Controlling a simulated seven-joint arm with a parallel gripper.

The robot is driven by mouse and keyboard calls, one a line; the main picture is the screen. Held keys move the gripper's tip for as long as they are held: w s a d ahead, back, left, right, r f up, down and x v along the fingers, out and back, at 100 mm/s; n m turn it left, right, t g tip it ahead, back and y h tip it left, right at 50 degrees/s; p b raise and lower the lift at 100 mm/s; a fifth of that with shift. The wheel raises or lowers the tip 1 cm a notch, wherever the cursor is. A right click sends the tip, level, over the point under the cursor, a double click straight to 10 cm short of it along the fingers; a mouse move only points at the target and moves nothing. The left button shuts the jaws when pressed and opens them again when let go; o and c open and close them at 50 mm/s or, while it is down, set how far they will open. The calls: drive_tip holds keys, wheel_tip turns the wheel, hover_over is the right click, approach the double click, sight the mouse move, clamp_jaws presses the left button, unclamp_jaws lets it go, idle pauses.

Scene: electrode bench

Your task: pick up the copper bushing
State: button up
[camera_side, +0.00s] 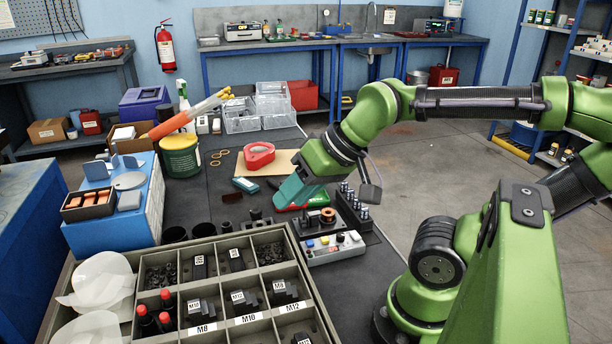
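A small copper-coloured ring, which looks like the copper bushing (327,213), sits on a black block (315,225) near the right edge of the dark bench. My gripper (292,204) reaches down from the green arm, just left of and behind the bushing. Its teal body shows, but the fingers are too small and hidden to tell whether they are open or shut. I see nothing clearly held in it. The gripper appears apart from the bushing.
A rack of metal posts (355,203) stands right of the bushing. A grey box with buttons (334,249) lies in front. A compartment tray (217,245) fills the near left. A red tape dispenser (259,155) and green tub (180,157) stand behind.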

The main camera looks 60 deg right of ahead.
drive_tip(key=o, duration=0.5)
drive_tip(key=m+g+h, duration=0.2)
drive_tip(key=m+g, duration=0.5)
drive_tip(key=m, duration=1.3)
hover_over(328, 209)
drive_tip(key=a, duration=0.1)
wheel_tip(328, 209, down, 6)
drive_tip(key=f, duration=1.1)
drive_tip(key=shift+s+a+f, duration=0.1)
drive_tip(key=shift+s+a, duration=0.05)
drive_tip(key=shift+s, duration=0.25)
drive_tip(key=shift+w+f, duration=0.15)
drive_tip(key=shift+f, duration=2.4)
